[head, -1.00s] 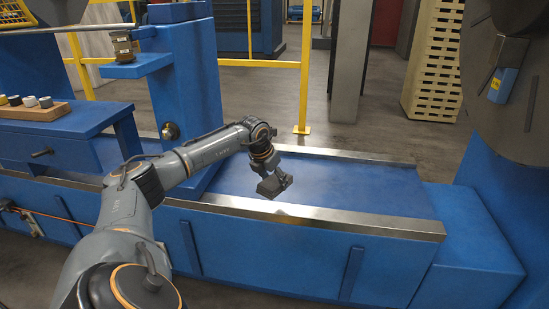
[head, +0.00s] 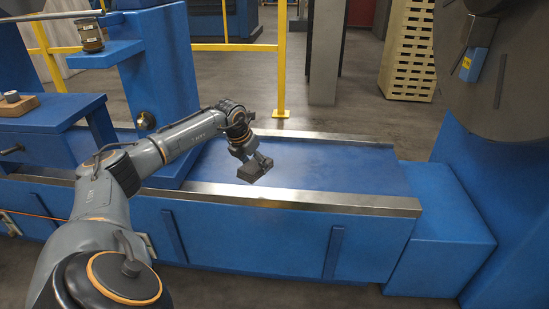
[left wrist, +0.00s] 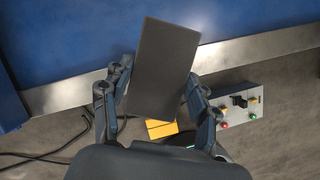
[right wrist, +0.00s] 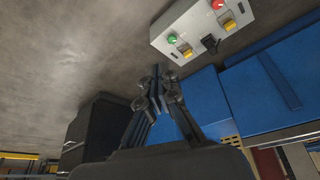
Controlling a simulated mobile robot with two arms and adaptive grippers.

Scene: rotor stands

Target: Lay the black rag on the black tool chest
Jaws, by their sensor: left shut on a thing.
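My left gripper (head: 252,163) is over the blue bed of the machine in the head view. It is shut on a dark, flat, rectangular thing, which I take for the black rag (left wrist: 163,68). In the left wrist view the rag sticks out between the two fingers (left wrist: 157,95). In the head view the rag (head: 257,170) is a small dark block at the fingertips. My right gripper (right wrist: 160,85) shows only in the right wrist view, with its fingers together and nothing visible between them. A black box (right wrist: 88,130), possibly the black tool chest, stands at left there.
The blue machine bed (head: 320,175) has metal rails and lies in front of me. A control box (right wrist: 205,25) with buttons shows in the right wrist view. A yellow railing (head: 281,75) stands behind the bed. A large grey disc (head: 500,60) is at right.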

